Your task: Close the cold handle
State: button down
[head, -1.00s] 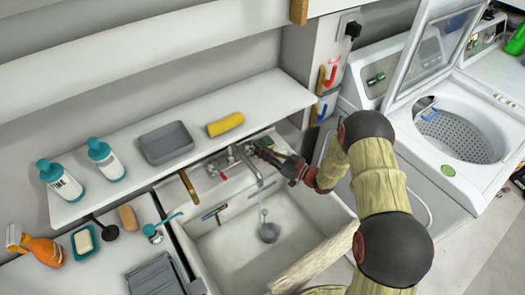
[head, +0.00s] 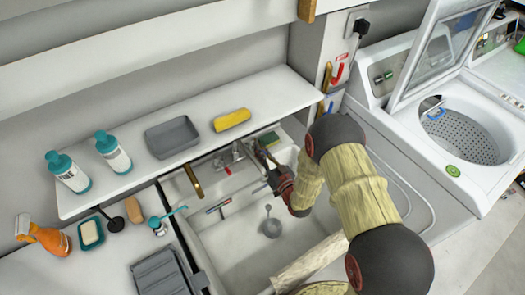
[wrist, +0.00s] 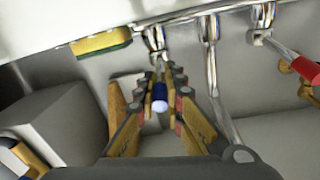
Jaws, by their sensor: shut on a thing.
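The cold handle (wrist: 160,94), with a blue grip and pale end, sits between my fingers in the wrist view. My gripper (wrist: 167,78) is shut on it; in the head view the gripper (head: 262,154) is at the right side of the tap and hides this handle. The metal spout (wrist: 213,85) runs close beside my fingers in the wrist view. The red-tipped hot handle (wrist: 292,64) is on the spout's other side, clear of my fingers; it also shows in the head view (head: 228,170).
The white sink (head: 228,262) lies below, with a strainer (head: 271,227) inside. A green-yellow sponge (head: 269,139) is behind the tap, close to my gripper. A shelf (head: 92,200) above holds bottles, a grey tray and a yellow sponge. An open washer (head: 430,150) stands right.

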jog(key=c, duration=1.9)
grip_release()
jog(key=v, duration=1.2)
jog(key=shift+a, duration=0.1)
jog(key=shift+w, duration=0.1)
